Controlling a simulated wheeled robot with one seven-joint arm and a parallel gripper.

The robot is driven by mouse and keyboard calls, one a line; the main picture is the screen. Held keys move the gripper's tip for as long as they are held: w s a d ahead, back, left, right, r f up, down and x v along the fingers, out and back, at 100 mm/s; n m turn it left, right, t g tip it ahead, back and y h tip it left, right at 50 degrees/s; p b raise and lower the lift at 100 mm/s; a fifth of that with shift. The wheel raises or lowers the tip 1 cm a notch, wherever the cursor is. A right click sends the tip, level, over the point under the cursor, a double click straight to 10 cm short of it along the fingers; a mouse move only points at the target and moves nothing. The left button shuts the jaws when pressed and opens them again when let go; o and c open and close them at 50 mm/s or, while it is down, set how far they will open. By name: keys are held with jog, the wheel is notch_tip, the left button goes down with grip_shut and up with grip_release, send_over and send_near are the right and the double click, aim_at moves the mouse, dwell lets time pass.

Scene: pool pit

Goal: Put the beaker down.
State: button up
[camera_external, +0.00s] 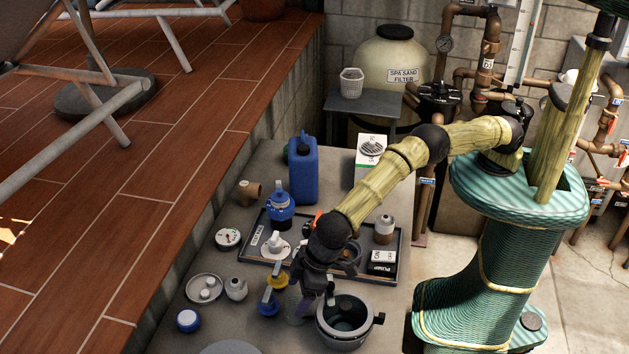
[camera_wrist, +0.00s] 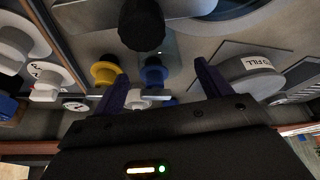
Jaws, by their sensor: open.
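My gripper (camera_external: 318,300) hangs low over the front of the grey worktop, left of a grey pot-like vessel (camera_external: 346,337) with side knobs. In the wrist view, the gripper's two purple fingers (camera_wrist: 163,86) stand wide apart, and I see nothing held between them. A faint, pale, see-through shape (camera_external: 298,312) shows beside the fingers at their left; I cannot tell whether it is the beaker. A yellow knobbed part (camera_wrist: 105,72) and a blue one (camera_wrist: 154,74) lie beyond the fingers there.
A dark tray (camera_external: 256,257) with several fittings lies behind the gripper. A blue jug (camera_external: 303,172) and a white box (camera_external: 370,151) stand at the back.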

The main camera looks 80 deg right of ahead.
aim_at(292, 305)
jog(key=shift+p+x, duration=1.15)
jog(key=shift+x, duration=1.45)
jog(key=shift+s, duration=0.15)
jog(key=c, duration=1.1)
jog(key=shift+c, duration=0.2)
notch_tip(292, 305, up, 10)
jog(key=b, duration=0.2)
